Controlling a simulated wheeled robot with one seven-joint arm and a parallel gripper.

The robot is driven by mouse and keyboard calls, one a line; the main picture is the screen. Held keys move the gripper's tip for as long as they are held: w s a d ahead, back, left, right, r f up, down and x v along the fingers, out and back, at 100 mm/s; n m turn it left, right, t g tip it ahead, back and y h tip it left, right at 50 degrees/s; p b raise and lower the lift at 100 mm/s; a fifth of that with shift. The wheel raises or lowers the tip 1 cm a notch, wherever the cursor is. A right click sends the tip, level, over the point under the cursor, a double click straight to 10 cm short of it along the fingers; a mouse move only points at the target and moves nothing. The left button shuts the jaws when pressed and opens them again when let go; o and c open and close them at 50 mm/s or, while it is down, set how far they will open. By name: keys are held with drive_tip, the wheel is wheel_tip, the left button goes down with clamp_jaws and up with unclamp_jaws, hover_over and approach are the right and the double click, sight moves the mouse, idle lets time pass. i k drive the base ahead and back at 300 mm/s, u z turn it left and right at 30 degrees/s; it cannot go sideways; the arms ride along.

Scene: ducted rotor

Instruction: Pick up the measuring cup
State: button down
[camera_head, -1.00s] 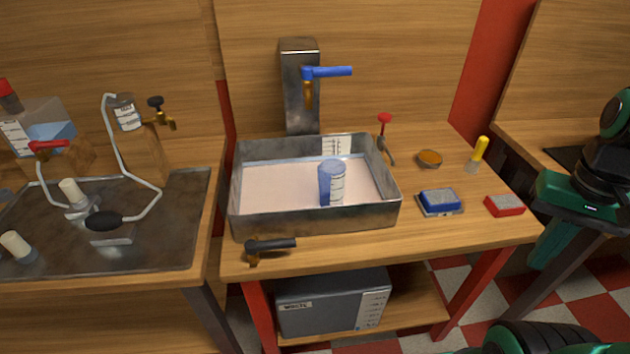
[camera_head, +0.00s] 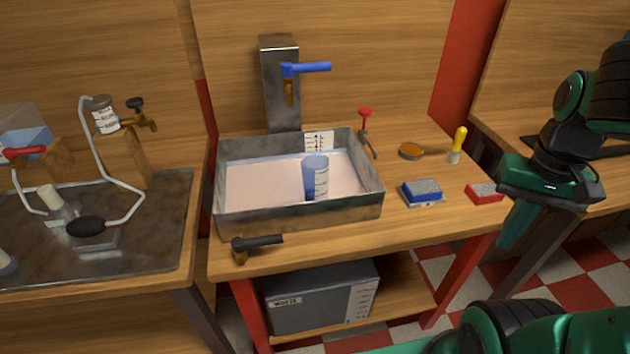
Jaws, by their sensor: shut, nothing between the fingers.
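The measuring cup (camera_head: 315,178) is a bluish, see-through cylinder with scale marks. It stands upright inside the metal sink basin (camera_head: 300,213), right of its middle, below the faucet. My gripper (camera_head: 514,228) is at the right, beyond the right edge of the sink table and well apart from the cup. It points down, with its green fingers together and nothing held.
A faucet (camera_head: 281,85) with a blue lever rises behind the basin. A black-handled valve (camera_head: 258,245) sits at the front edge.

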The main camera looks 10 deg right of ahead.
sight(315, 167)
drive_tip(key=z, duration=0.05)
drive_tip(key=k, duration=0.5)
drive_tip(key=z, duration=1.85)
drive_tip(key=i, duration=0.6)
drive_tip(key=u, duration=1.25)
